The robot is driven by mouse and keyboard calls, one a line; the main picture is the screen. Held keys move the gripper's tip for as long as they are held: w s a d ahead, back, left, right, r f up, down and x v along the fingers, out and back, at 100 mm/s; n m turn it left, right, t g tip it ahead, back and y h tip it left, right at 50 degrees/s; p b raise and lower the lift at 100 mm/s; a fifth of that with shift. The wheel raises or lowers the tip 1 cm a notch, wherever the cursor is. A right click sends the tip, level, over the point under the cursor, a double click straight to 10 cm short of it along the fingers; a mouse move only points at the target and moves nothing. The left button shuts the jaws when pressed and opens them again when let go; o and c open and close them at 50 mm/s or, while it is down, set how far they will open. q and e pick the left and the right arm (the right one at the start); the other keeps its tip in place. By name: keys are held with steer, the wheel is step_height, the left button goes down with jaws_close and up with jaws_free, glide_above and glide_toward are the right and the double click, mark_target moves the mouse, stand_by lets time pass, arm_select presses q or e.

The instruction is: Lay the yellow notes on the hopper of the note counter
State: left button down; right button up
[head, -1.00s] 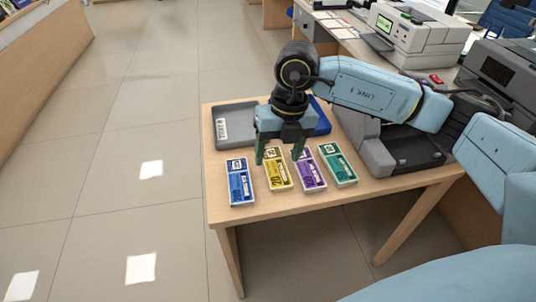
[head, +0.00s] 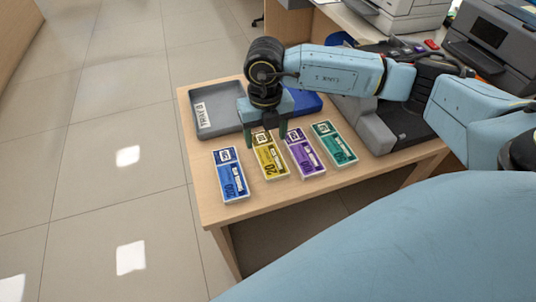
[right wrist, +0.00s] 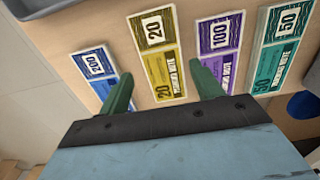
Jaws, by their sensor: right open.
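The yellow notes (head: 270,162), marked 20, lie flat on the small wooden table, between the blue and the purple notes. They also show in the right wrist view (right wrist: 158,62). My right gripper (head: 265,138) is open and empty above the far end of the yellow notes. In the right wrist view its green fingers (right wrist: 160,85) stand apart, one to each side of the yellow notes. A grey and black machine (head: 370,128) at the table's right side may be the note counter; my right arm partly covers it, and I cannot make out a hopper. My left gripper is not in view.
Blue notes (head: 231,175), purple notes (head: 304,154) and green notes (head: 333,146) lie in the same row. A grey tray (head: 204,129) and a blue tray (head: 308,104) stand behind. A dark printer (head: 490,42) is at the back right.

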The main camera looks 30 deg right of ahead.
mark_target(267, 150)
step_height(267, 150, down, 4)
steer(key=shift+s+d+f+b, duration=0.1)
steer(key=shift+f+b, duration=0.15)
steer(key=shift+b, duration=0.2)
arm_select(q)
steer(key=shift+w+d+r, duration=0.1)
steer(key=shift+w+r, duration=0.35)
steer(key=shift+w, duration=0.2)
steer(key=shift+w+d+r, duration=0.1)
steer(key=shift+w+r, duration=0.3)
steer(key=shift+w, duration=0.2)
arm_select(e)
steer(key=shift+c, duration=0.2)
steer(key=c, duration=0.8)
steer(key=shift+r, duration=0.2)
